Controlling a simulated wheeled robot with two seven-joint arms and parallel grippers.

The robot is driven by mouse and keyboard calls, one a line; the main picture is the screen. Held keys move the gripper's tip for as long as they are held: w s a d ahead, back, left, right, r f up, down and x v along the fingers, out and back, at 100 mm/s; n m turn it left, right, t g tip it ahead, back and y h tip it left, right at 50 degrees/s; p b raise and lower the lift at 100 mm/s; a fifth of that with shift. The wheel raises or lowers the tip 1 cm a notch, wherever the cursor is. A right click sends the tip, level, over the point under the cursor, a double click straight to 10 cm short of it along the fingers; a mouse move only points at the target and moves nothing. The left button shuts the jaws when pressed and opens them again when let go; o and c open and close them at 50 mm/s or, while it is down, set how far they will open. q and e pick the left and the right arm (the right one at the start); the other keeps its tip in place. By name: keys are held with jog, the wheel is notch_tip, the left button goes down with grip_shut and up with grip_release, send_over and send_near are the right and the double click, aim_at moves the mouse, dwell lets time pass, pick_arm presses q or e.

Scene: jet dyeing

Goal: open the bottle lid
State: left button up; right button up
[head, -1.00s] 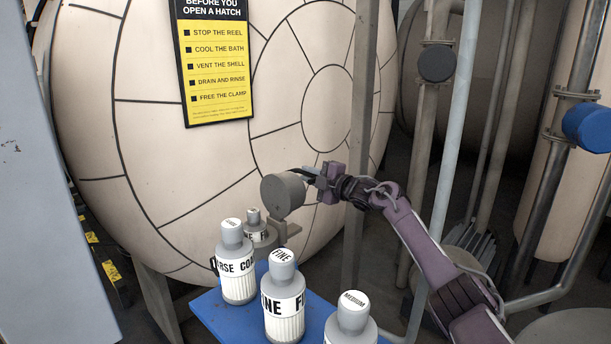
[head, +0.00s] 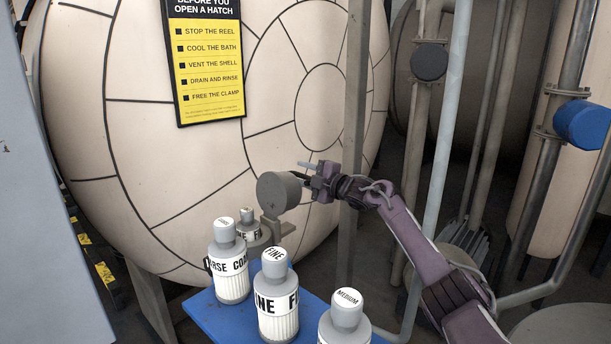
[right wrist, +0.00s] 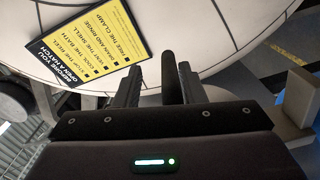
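Several grey-white bottles with round grey lids stand on a blue surface in the head view. They are a COARSE bottle (head: 229,265), a FINE bottle (head: 277,300) and a MEDIUM bottle (head: 345,322). Another bottle (head: 247,218) stands behind, partly hidden. All their lids look on. My right gripper (head: 305,183) is beside a grey round drum-like part (head: 280,192), above and behind the bottles. In the right wrist view its two fingers (right wrist: 157,85) are apart, with a dark upright bar (right wrist: 169,75) between them. I cannot tell whether they touch it. My left gripper is not in view.
A large cream vessel (head: 190,190) with a yellow and black notice (head: 207,70) fills the background. Upright pipes (head: 440,170) and a blue valve part (head: 582,125) stand at right.

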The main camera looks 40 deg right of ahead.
jog(key=shift+s+f, duration=0.1)
jog(key=shift+s, duration=0.2)
jog(key=s+d+b, duration=0.1)
jog(key=s+b, duration=0.2)
jog(key=s, duration=0.4)
jog(key=shift+s, duration=0.1)
dwell(0.5)
